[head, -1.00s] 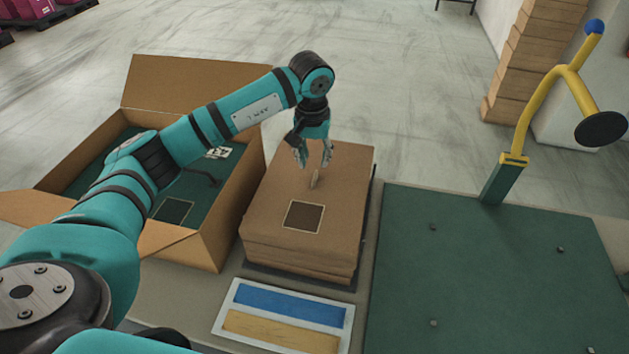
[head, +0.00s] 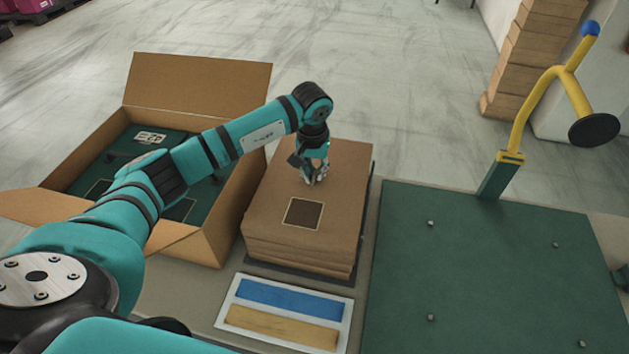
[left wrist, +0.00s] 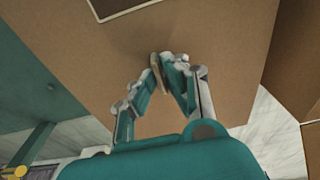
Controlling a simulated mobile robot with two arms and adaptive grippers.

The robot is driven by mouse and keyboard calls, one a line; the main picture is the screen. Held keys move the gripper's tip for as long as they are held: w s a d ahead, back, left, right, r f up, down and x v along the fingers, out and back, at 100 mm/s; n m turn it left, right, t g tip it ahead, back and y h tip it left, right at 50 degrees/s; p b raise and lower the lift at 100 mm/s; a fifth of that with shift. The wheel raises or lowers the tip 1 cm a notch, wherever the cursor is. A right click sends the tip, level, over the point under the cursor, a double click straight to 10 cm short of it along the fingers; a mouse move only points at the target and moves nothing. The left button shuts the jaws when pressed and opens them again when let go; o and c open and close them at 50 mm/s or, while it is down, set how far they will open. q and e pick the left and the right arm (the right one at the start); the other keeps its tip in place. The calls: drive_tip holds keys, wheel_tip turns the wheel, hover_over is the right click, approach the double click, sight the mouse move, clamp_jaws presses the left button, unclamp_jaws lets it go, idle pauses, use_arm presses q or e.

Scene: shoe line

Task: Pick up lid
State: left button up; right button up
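The lid (head: 335,200) is the flat brown top piece of a stack of similar brown pieces, with a dark square label on it. It also fills much of the left wrist view (left wrist: 215,35). A small upright tab (left wrist: 157,75) stands on the lid. My left gripper (head: 314,180) is down at the lid's top with its fingers closed together on the tab, as the left wrist view (left wrist: 163,72) shows. The lid lies flat on the stack. In the head view the fingers hide the tab. My right gripper does not show.
An open cardboard box (head: 215,215) with green contents stands left of the stack, its flaps spread. A green board (head: 495,265) with small pegs lies to the right, with a yellow bent post (head: 530,105) behind it. A blue-and-yellow card (head: 285,312) lies in front.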

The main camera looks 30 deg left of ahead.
sight(315, 171)
use_arm(q)
clamp_jaws()
drive_tip(key=shift+r, duration=0.1)
drive_tip(key=shift+w+r+b, duration=0.1)
drive_tip(key=shift+r+b, duration=0.2)
drive_tip(key=shift+r, duration=0.15)
wheel_tip(315, 171, up, 2)
drive_tip(key=shift+r+b, duration=0.1)
drive_tip(key=shift+b, duration=0.4)
drive_tip(key=s+d+b, duration=0.1)
drive_tip(key=s+d, duration=0.2)
drive_tip(key=s+d+r+b, duration=0.1)
drive_tip(key=s+d, duration=0.2)
drive_tip(key=s, duration=0.1)
drive_tip(key=s+d+b, duration=0.1)
drive_tip(key=s+d, duration=0.2)
drive_tip(key=s, duration=0.1)
drive_tip(key=shift+s+d+r, duration=0.1)
drive_tip(key=shift+d+r, duration=0.1)
drive_tip(key=shift+r, duration=0.05)
drive_tip(key=shift+s+d+r+b, duration=0.15)
drive_tip(key=shift+s+d+b, duration=0.2)
drive_tip(key=shift+s+d, duration=0.2)
drive_tip(key=shift+o, duration=0.2)
unclamp_jaws()
drive_tip(key=shift+a, duration=0.1)
clamp_jaws()
